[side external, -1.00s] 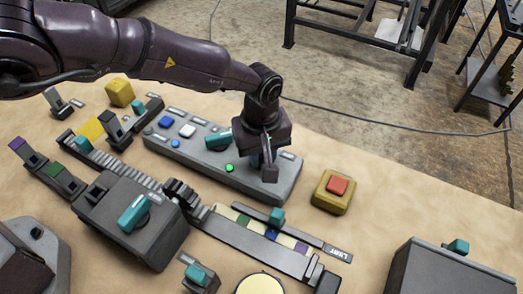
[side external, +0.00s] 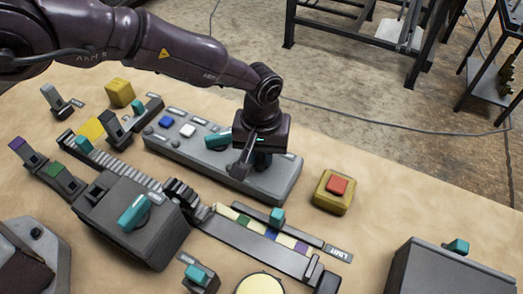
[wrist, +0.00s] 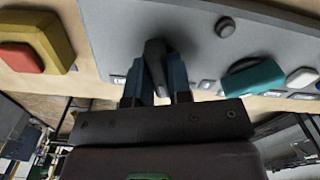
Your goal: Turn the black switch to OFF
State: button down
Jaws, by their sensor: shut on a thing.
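The black switch (wrist: 156,62) shows in the wrist view as a dark lever on the grey panel (wrist: 110,30). My gripper (wrist: 156,88) has a blue-grey finger on each side of the lever and is shut on it. In the side external view my gripper (side external: 250,164) is low over the right part of the panel (side external: 273,188), turned at an angle. The switch is mostly hidden there. Any ON or OFF marking by it is not readable.
A teal knob (side external: 218,139) and a small dark round lamp (wrist: 225,27) are on the same panel. A red button (side external: 338,186) on a yellow base stands to the right. A slider track (side external: 265,229) and a grey box with a teal handle (side external: 134,212) are in front.

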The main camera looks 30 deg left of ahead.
jog(key=m, duration=1.2)
jog(key=shift+r+m, duration=0.1)
jog(key=shift+m, duration=0.3)
dwell(0.3)
jog(key=c, duration=1)
grip_release()
jog(key=shift+c, duration=0.2)
notch_tip(320, 180, up, 13)
